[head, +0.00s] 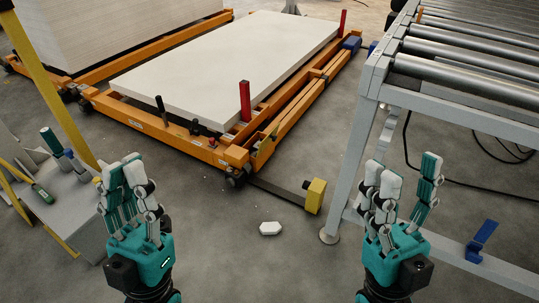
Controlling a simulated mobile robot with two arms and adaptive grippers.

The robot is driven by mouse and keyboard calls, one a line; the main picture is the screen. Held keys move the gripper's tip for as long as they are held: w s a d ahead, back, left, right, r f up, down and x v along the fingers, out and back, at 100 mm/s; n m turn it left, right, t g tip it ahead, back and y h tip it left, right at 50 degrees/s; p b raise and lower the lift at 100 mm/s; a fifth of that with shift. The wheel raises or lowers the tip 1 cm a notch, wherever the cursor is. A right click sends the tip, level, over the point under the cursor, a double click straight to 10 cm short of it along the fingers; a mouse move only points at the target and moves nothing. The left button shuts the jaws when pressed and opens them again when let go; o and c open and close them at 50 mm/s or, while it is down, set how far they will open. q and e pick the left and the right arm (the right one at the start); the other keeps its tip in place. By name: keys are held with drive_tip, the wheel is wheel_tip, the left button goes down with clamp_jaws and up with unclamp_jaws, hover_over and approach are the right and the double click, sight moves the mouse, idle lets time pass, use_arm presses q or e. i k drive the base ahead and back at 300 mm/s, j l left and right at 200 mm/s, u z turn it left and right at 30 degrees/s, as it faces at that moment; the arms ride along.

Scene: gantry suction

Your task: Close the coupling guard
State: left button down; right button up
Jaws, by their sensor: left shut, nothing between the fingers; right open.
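I cannot tell for sure which part is the coupling guard. An orange wheeled cart (290,125) stands ahead, carrying a white slab (230,68). At its near right corner, a dark bar (275,190) runs low over the floor to a yellow block (315,196). My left gripper (126,172) is raised at the lower left with its fingers together and nothing held. My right gripper (402,178) is raised at the lower right, open and empty, in front of the roller conveyor. Neither gripper touches the cart or the yellow block.
A roller conveyor (375,75) on grey legs stands at the right, with a blue bracket (482,240) on its lower rail. A grey bench (62,200) with tools is at the left. A small white piece (270,228) lies on open floor between my grippers.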

sight(271, 141)
drive_tip(key=k, duration=0.45)
drive_tip(key=i+j, duration=0.25)
drive_tip(key=i, duration=0.15)
drive_tip(key=i+j, duration=0.2)
drive_tip(key=i, duration=0.2)
drive_tip(key=i+j, duration=0.25)
drive_tip(key=i, duration=0.15)
drive_tip(key=l+z, duration=0.05)
